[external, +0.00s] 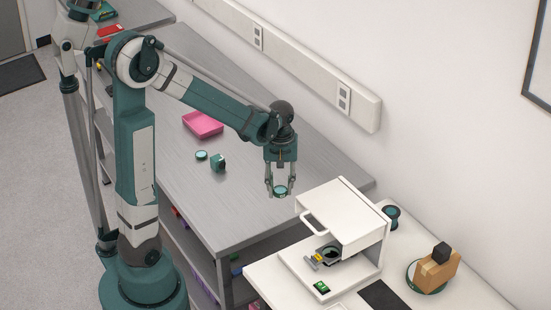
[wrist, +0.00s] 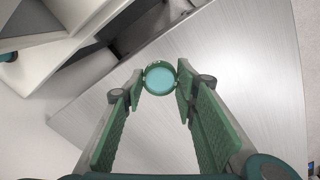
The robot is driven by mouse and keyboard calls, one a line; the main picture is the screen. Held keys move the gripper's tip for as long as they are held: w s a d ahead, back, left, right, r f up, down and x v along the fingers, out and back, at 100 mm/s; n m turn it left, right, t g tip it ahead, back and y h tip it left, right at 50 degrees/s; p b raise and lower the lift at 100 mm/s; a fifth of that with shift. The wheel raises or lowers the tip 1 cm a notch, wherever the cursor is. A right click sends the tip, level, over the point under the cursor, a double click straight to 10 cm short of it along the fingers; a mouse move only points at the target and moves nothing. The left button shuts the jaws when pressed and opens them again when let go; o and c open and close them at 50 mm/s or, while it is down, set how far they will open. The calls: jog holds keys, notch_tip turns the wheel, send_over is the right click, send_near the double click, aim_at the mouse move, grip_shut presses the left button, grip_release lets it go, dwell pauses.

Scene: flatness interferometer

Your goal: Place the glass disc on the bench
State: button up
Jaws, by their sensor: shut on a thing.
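My gripper (external: 280,190) is shut on the glass disc (external: 281,190), a small round pale-teal disc with a darker green rim. In the wrist view the glass disc (wrist: 160,78) sits between the two green fingertips of my gripper (wrist: 161,80), its face towards the camera. The grey bench (external: 225,215) has a brushed metal top and lies below the disc; it also fills much of the wrist view (wrist: 215,70). The disc appears held above the bench near its right end; the exact gap cannot be told.
A white interferometer box (external: 345,215) with a raised handled cover stands on a white table just right of the bench.

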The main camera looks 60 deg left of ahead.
jog(key=w+d+f+m+b, duration=0.1)
jog(key=w+d+f+m, duration=0.1)
jog(key=w+d+m, duration=0.3)
jog(key=w+d+f+m+b, duration=0.1)
jog(key=w+d+f+m, duration=0.1)
jog(key=w+d+m, duration=0.4)
jog(key=w+d, duration=0.5)
jog(key=w, duration=0.3)
jog(key=shift+w+d, duration=0.2)
jog(key=shift+d, duration=0.1)
